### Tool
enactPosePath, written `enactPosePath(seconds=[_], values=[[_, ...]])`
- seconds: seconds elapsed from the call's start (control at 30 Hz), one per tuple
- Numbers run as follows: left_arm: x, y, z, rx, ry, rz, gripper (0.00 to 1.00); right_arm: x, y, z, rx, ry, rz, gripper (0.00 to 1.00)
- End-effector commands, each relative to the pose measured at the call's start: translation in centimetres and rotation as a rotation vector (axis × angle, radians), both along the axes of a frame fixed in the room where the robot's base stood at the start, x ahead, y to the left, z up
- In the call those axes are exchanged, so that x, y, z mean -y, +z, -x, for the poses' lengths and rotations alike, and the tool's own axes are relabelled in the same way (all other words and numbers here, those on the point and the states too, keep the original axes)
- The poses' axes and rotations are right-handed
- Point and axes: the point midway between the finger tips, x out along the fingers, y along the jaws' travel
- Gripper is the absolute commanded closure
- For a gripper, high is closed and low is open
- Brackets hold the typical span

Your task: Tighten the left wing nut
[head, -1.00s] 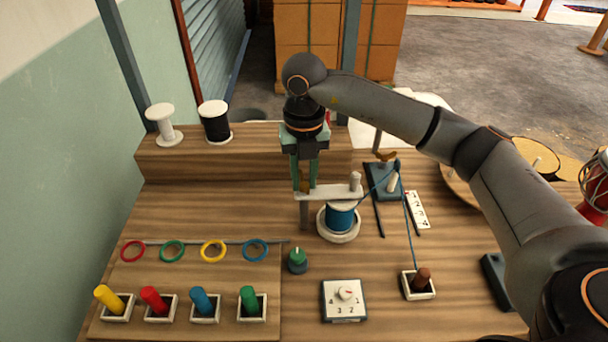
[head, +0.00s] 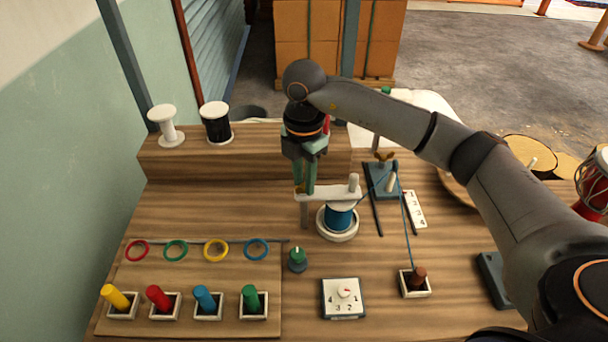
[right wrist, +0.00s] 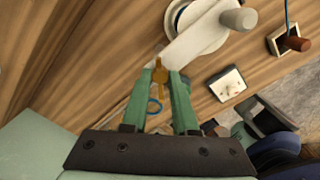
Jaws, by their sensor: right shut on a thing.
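The left wing nut (head: 300,189) is a small brass piece at the left end of a white bar (head: 328,192) above a blue spool (head: 340,217). My right gripper (head: 305,187) points down over it and is shut on it. In the right wrist view the brass nut (right wrist: 160,74) lies between the green fingertips of my right gripper (right wrist: 163,72). The fingers partly hide the nut in the head view. A second wing nut (head: 384,157) sits on a blue-grey block (head: 381,181) to the right. My left gripper is not in view.
A green knob (head: 297,258) and a numbered dial (head: 343,298) stand in front of the spool. Coloured rings and pegs in square trays fill the front left. A raised wooden step (head: 240,160) is behind. Blue cord runs to a brown peg (head: 419,276).

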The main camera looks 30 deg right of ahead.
Motion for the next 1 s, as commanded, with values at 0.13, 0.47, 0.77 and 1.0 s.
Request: enactPosePath(seconds=[0.13, 0.47, 0.77, 1.0], values=[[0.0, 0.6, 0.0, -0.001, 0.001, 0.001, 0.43, 0.0, 0.2, 0.0, 0.0, -0.141, -0.001, 1.0], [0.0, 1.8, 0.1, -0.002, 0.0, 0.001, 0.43, -0.1, 0.2, 0.0, 0.0, -0.449, -0.001, 1.0], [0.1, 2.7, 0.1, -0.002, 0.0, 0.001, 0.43, 0.0, 0.2, 0.0, 0.0, -0.677, -0.001, 1.0], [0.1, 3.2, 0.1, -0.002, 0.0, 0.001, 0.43, 0.0, 0.1, 0.0, 0.001, -0.787, 0.0, 1.0]])
